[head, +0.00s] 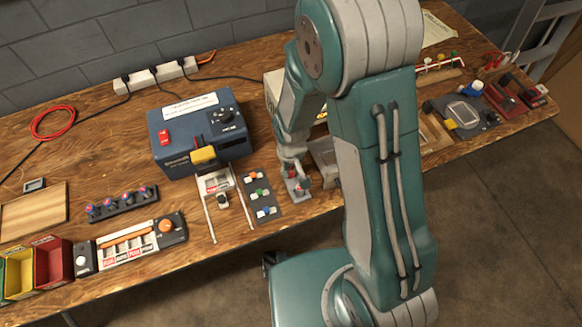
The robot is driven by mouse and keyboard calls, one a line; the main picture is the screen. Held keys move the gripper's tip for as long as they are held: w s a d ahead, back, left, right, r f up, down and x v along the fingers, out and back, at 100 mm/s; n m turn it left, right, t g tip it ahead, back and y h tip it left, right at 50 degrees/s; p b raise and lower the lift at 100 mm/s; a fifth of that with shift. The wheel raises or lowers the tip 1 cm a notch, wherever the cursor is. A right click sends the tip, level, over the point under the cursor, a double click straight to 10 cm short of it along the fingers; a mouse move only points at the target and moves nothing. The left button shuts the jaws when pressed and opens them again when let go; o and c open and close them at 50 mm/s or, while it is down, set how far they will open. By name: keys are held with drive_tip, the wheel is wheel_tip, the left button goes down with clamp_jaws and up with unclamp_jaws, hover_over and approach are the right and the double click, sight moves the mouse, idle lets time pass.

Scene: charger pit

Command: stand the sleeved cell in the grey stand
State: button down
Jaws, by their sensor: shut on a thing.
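My gripper (293,171) points down over the bench, just right of the small dark tray with coloured pieces. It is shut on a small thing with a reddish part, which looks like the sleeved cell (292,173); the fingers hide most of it. A small grey block, seemingly the grey stand (298,188), is right at the fingertips. Something small and reddish shows at its top. I cannot tell whether the cell is in the stand or just above it.
A blue charger box (200,136) stands left of my gripper. A white slotted holder (216,184) and the dark tray (262,194) lie in front of it. A grey open box (324,158) is close on the right. A rack with several cells (122,203) lies further left.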

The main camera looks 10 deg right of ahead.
drive_tip(key=shift+f, duration=0.15)
drive_tip(key=shift+c, duration=2)
unclamp_jaws()
drive_tip(key=shift+r, duration=3.5)
